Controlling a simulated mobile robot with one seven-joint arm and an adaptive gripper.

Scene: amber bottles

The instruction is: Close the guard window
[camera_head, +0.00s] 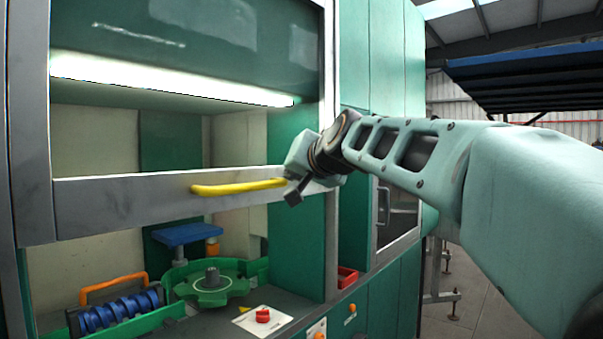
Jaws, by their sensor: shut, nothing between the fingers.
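The guard window (120,200) is a sliding pane with a grey metal bottom rail, set in a grey frame on the green machine. Its rail is partway down, with an open gap below it. A yellow handle (235,188) runs along the rail. My gripper (293,198) is shut and empty, at the right end of the handle. It overlaps the handle's end in the picture; I cannot tell whether it touches.
Below the window are a green star wheel (212,287), a blue roller (118,312) with an orange handle (113,286), and a panel with a red knob (263,316). A red tray (347,277) sits at the right. The grey frame post (328,140) stands close to my wrist.

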